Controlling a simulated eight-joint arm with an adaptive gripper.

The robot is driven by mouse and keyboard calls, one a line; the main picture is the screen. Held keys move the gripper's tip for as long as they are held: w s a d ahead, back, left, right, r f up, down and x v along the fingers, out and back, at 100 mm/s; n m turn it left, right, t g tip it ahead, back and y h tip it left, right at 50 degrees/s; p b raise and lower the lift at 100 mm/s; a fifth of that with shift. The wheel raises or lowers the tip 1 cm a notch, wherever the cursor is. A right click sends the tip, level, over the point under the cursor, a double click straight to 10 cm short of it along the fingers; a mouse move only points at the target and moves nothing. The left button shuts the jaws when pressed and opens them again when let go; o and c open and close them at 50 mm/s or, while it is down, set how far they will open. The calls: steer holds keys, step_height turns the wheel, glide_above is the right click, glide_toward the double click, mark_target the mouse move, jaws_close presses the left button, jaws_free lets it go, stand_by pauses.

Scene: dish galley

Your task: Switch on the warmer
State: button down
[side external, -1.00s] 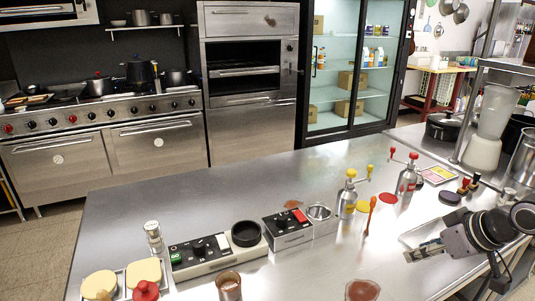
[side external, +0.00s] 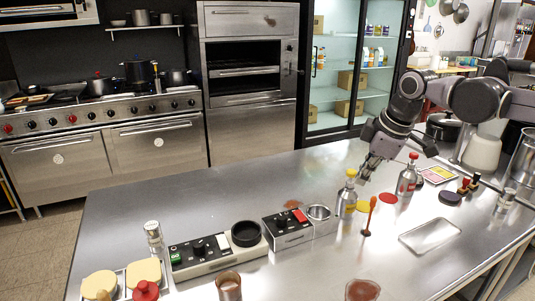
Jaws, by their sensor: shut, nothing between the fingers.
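Two low switch units stand on the steel counter; I cannot tell for sure which is the warmer. The left unit (side external: 208,262) is long, with a green switch (side external: 176,257), a black knob, a pale switch and a round black dish (side external: 245,233) at its right end. The right unit (side external: 286,231) is a smaller box with a red switch (side external: 299,215), a dark knob and a metal cup (side external: 318,213) beside it. My gripper (side external: 366,174) is shut and empty, pointing down behind and right of the yellow-topped bottle, apart from both units.
A red-topped bottle (side external: 407,178) is right of my gripper. A flat tray (side external: 430,235) lies at right. A copper-coloured cup (side external: 229,287) stands in front.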

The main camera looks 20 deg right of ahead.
steer(key=w+a+n+g, duration=0.1)
steer(key=w+a+n, duration=0.25)
steer(key=w, duration=0.35)
steer(key=n+g, duration=0.2)
steer(key=n, duration=0.3)
glide_above(298, 212)
steer(key=s, duration=0.2)
steer(key=shift+s+f, duration=0.1)
steer(key=shift+f, duration=0.75)
steer(key=f, duration=0.4)
steer(key=w+f, duration=0.1)
steer(key=f, duration=0.4)
steer(key=w+f, duration=0.1)
steer(key=f, duration=0.4)
steer(key=shift+w+f, duration=0.15)
steer(key=shift+f, duration=0.1)
